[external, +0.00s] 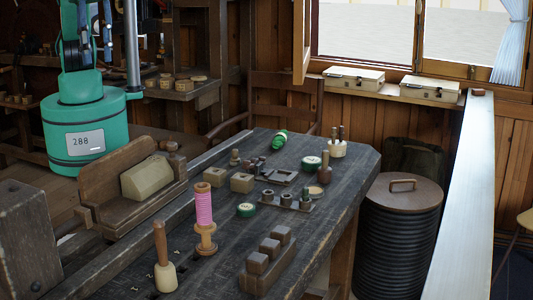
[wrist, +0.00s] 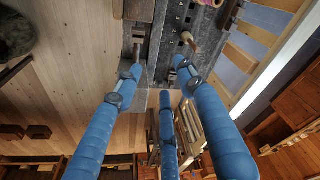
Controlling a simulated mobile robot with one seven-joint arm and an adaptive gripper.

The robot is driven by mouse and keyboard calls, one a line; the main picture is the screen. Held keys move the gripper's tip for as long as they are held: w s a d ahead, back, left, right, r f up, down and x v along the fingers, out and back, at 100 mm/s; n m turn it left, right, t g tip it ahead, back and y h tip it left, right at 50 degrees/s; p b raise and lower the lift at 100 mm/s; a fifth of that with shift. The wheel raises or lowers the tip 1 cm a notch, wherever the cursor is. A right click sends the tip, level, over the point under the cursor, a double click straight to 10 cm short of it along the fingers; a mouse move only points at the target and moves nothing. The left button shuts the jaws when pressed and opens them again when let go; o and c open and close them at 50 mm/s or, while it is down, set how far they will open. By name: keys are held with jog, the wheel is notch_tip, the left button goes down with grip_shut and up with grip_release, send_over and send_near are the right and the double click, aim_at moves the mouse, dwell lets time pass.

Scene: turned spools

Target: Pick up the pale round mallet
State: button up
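The pale round mallet (external: 165,277) stands head down on the near left part of the dark workbench (external: 330,218), its brown handle pointing up. In the wrist view, a small pale head with a brown handle, which looks like the mallet (wrist: 187,37), shows near the top, beyond the right finger. My gripper (wrist: 158,72) has blue fingers spread wide apart, with nothing between them. It is above the bench end and apart from the mallet. The external view does not show my gripper.
A pink-wound spool (external: 204,212) stands just behind the mallet. A dark block with several raised squares (external: 268,256) lies to its right. A wooden rest with a pale block (external: 146,178) lies at the left. Several small turned pieces crowd the far bench.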

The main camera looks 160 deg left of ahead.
jog(key=w+a+f+g+p, duration=0.1)
jog(key=w+a+f+p, duration=0.3)
jog(key=w+f, duration=0.8)
jog(key=n+g+p, duration=0.1)
jog(key=g, duration=0.1)
send_over(157, 222)
notch_tip(157, 222, down, 15)
jog(key=shift+s+f, duration=0.1)
jog(key=shift+f, duration=0.2)
jog(key=shift+f, duration=0.1)
jog(key=shift+f+p, duration=0.4)
jog(key=shift+f, duration=3.85)
jog(key=shift+a+f+p, duration=0.15)
jog(key=shift+f+p, duration=0.2)
jog(key=shift+f, duration=2.2)
